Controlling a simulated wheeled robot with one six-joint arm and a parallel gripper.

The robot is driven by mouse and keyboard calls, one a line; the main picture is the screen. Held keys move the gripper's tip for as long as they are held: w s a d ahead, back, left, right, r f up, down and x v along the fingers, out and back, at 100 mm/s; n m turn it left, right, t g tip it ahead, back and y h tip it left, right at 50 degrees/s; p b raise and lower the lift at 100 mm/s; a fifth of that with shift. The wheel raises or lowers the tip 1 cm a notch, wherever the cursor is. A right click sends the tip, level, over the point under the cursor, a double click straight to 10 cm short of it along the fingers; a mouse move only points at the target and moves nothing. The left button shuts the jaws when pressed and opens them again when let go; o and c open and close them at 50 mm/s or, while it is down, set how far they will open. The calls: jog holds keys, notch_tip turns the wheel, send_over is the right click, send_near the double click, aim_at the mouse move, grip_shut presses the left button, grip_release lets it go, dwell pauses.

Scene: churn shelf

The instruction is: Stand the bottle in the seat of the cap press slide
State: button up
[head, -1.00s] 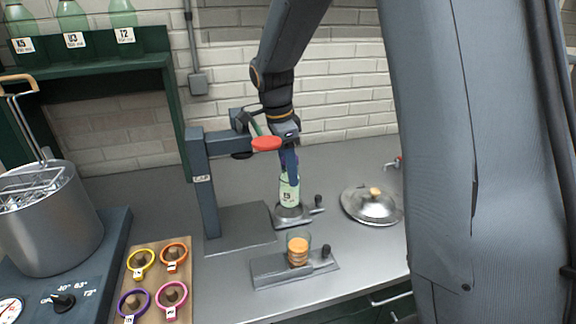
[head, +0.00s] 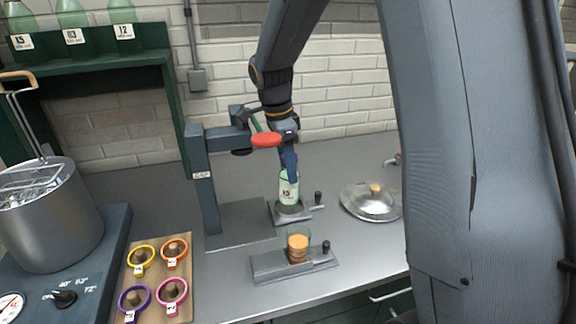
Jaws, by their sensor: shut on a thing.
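The bottle (head: 289,190) is pale green glass with a white label. It stands upright at the slide (head: 292,215), a small grey plate with a round dark seat and a black knob, right of the cap press (head: 205,185). The bottle's base is over or in the seat; I cannot tell whether it rests fully. My gripper (head: 289,160) points down and is shut on the bottle's upper part, hiding its neck. The press has a blue-grey column and a red-handled lever close to my gripper.
A second slide block (head: 270,268) with a glass of orange discs (head: 298,246) stands in front. A domed metal lid (head: 371,202) lies to the right. A board (head: 180,250) with coloured rings and a steel pot (head: 48,215) are at left. Bottles stand on the green shelf (head: 90,62).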

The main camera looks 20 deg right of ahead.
jog(key=shift+f, duration=0.1)
jog(key=shift+f, duration=0.45)
jog(key=shift+f, duration=0.2)
jog(key=shift+f+b, duration=0.25)
jog(key=shift+b, duration=0.1)
jog(key=o, duration=1.1)
jog(key=c, duration=0.3)
